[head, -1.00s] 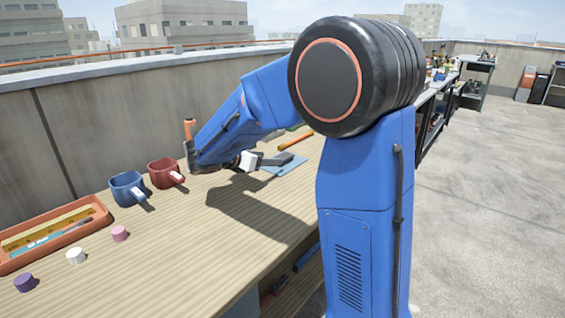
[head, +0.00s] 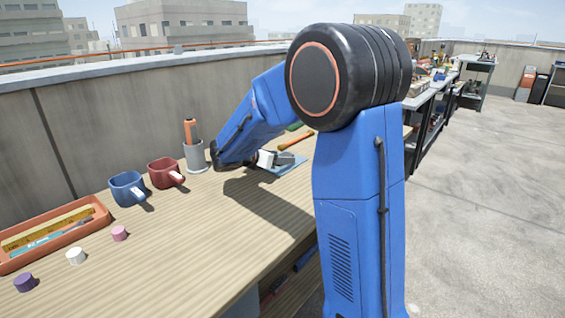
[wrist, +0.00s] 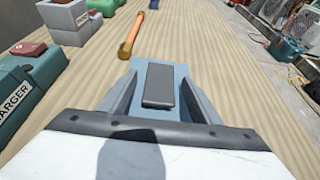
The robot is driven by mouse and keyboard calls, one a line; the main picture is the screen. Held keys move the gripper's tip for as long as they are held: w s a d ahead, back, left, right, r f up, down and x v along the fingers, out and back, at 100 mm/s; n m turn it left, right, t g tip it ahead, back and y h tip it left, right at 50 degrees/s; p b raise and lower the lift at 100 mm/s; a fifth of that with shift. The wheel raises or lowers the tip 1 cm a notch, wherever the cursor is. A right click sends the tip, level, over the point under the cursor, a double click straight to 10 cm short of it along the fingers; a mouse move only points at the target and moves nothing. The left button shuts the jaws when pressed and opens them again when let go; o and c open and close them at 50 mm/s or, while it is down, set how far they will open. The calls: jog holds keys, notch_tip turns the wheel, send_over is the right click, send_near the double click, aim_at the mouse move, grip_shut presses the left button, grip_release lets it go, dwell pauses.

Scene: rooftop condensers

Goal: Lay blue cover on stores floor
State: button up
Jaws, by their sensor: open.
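A flat light-blue piece (head: 290,167), which looks like the blue cover, lies on the wooden bench at the far end of my reach. In the wrist view the blue cover (wrist: 165,68) shows between my fingers with a dark grey block (wrist: 158,86) on its top. My gripper (head: 285,159) is low over the cover, fingers apart on either side of the block. In the wrist view my gripper (wrist: 160,95) points along the bench. I cannot tell whether the fingers touch the cover. The stores floor is not clearly identifiable.
An orange-handled tool (head: 296,140) lies just beyond the cover. A grey cup (head: 195,157), red mug (head: 165,173), blue mug (head: 128,188) and orange tray (head: 55,235) stand along the bench. A green charger (wrist: 30,85) is left of my gripper. Open concrete floor (head: 480,210) lies right.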

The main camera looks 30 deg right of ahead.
jog(key=c, duration=1.4)
jog(key=shift+o, duration=0.2)
jog(key=shift+r, duration=0.1)
